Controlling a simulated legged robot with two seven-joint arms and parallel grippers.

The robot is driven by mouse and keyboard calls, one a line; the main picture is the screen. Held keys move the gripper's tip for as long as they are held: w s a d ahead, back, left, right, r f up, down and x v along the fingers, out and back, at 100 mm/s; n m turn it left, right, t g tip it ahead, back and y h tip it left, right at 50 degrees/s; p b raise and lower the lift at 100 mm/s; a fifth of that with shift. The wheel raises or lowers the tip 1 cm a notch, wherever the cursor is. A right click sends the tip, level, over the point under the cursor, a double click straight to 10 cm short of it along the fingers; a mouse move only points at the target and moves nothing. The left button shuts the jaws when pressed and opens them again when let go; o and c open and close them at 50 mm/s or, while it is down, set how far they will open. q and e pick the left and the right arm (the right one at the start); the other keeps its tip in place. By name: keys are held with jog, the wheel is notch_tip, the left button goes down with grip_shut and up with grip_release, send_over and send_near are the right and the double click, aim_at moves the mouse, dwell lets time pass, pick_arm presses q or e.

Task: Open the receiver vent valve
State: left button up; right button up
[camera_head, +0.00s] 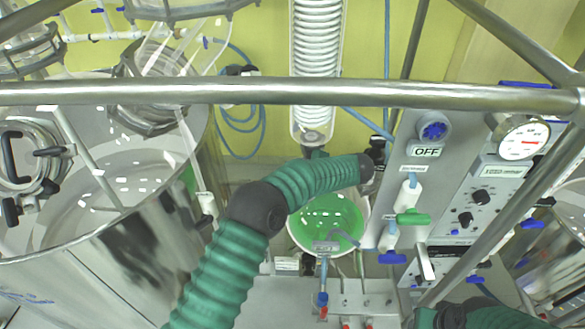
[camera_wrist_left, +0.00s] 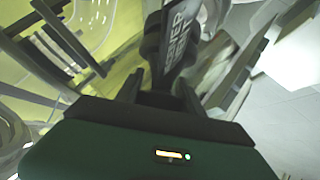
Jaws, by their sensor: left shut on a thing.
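A dark valve handle with a pale, partly readable label (camera_wrist_left: 179,42) fills the upper middle of the left wrist view; I take it as the receiver vent valve. My left gripper (camera_wrist_left: 168,88) is shut on its near end. In the head view, my green-sleeved left arm reaches up from the bottom to my left gripper (camera_head: 376,155), beside the left edge of the grey control panel. There the dark gripper and valve parts run together, so the handle's angle cannot be told. Part of my right arm shows at the bottom right; its gripper is out of the frame.
A steel rail (camera_head: 260,92) crosses in front of the scene. A vessel with green liquid (camera_head: 325,215) stands below my left forearm. The control panel (camera_head: 440,185) carries knobs, a gauge (camera_head: 522,139) and valves with green and blue handles. A large steel vessel (camera_head: 120,245) stands left.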

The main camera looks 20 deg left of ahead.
pick_arm(q)
jog(key=shift+n+g, duration=0.3)
jog(key=o, duration=1.2)
jog(key=shift+o, duration=1)
jog(key=shift+a+f, duration=0.1)
